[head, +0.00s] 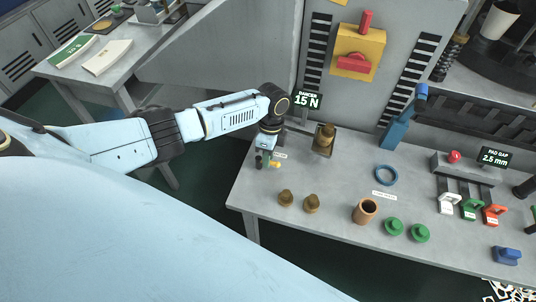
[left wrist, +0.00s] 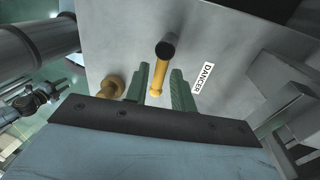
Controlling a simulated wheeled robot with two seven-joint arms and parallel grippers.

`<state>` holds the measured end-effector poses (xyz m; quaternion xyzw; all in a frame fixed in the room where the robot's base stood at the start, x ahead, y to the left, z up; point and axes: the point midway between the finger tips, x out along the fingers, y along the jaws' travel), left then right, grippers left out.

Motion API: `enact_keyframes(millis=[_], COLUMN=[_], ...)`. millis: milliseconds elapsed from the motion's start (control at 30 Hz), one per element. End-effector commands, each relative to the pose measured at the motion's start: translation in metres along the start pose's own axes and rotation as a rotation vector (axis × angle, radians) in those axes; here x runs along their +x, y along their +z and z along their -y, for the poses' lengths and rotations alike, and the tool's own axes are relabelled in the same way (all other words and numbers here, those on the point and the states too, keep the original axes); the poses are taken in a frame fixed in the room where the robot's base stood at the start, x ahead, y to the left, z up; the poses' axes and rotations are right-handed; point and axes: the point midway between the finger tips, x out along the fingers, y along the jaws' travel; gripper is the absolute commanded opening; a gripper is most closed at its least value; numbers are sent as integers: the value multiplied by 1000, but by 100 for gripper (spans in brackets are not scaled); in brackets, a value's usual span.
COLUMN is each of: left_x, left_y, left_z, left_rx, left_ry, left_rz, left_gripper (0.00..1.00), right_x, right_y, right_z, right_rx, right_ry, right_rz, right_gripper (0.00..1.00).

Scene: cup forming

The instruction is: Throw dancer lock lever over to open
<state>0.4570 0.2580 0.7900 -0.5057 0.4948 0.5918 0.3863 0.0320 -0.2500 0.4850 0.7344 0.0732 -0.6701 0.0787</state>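The dancer lock lever is a yellow bar with a black knob; it shows in the left wrist view (left wrist: 159,74), by the DANCER label (left wrist: 204,78). In the head view its yellow part (head: 275,164) shows at the table's left end, largely hidden by my left gripper (head: 266,156). In the left wrist view the green fingers of this gripper (left wrist: 157,90) stand apart, one on each side of the lever. A gap shows beside each finger, so it looks open around the lever and not clamped. My right gripper is not in view.
A brass-coloured round part (left wrist: 110,87) is left of the lever. The grey table (head: 330,215) also bears two brass knobs (head: 312,203), a copper cup (head: 365,211), green parts (head: 394,227) and a blue ring (head: 386,175). A panel with a 15 N sign (head: 307,100) rises behind.

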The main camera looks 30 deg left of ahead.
Motion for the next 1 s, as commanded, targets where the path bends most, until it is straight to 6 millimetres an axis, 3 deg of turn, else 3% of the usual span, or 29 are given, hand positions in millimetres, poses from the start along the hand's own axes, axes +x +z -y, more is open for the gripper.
enact_keyframes(millis=[333,467,1000], left_x=[-1,-11,-118], left_y=[0,0,0], left_z=[0,1,1], left_rx=[-2,-2,-2], left_ry=[0,-2,-3], left_rz=[0,-1,-1], left_gripper=[35,35,35], right_x=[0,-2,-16], right_y=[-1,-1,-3], right_z=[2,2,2], right_rx=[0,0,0], right_ry=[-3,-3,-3], right_rz=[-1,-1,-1], right_gripper=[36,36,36])
